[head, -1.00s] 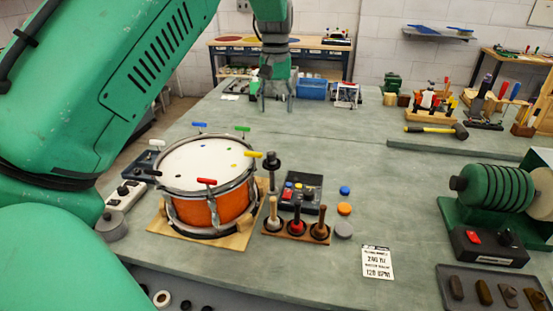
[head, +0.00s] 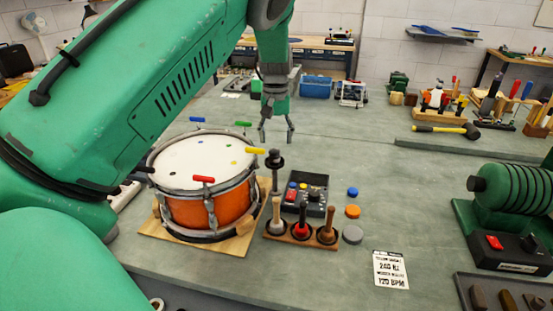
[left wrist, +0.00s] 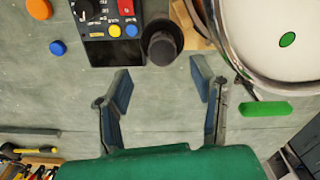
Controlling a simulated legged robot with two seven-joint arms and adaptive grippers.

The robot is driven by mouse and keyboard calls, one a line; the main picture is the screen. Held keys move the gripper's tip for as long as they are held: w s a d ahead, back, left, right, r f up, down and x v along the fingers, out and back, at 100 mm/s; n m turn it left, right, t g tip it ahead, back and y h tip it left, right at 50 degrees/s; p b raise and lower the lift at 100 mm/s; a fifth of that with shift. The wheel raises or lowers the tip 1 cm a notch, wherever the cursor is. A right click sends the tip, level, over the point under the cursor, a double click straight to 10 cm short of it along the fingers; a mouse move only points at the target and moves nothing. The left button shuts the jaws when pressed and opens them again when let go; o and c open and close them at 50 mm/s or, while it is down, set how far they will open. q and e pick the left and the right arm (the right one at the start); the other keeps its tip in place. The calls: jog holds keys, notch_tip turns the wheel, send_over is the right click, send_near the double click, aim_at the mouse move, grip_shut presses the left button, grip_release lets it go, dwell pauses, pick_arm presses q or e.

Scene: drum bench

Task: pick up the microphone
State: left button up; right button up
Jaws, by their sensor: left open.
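The microphone (head: 274,161) is dark and stands upright beside the right rim of the orange drum (head: 222,208). In the left wrist view the microphone (left wrist: 162,46) shows from above as a round black head, just beyond the fingertips. My left gripper (head: 277,137) is open and empty, above the bench and behind the microphone in the head view. In the left wrist view its two fingers (left wrist: 160,85) are spread, with bare bench between them. The microphone's lower part is partly hidden by the wooden-handled tools in front. My right gripper is not in view.
A dark control box (head: 306,193) stands right of the microphone, with a tool rack (head: 300,237) in front. Coloured key-like tools sit on the drum rim; the green one (left wrist: 265,108) is close to one finger. The bench behind the control box is clear.

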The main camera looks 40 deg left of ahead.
aim_at(274, 149)
pick_arm(q)
jog(key=f, duration=0.5)
jog(key=shift+s, duration=0.35)
jog(key=shift+d+f, duration=0.2)
jog(key=shift+d, duration=0.3)
jog(key=shift+a+f, duration=0.15)
jog(key=shift+a, duration=0.4)
grip_shut()
jog(key=shift+s+a, duration=0.1)
jog(key=shift+a, duration=0.05)
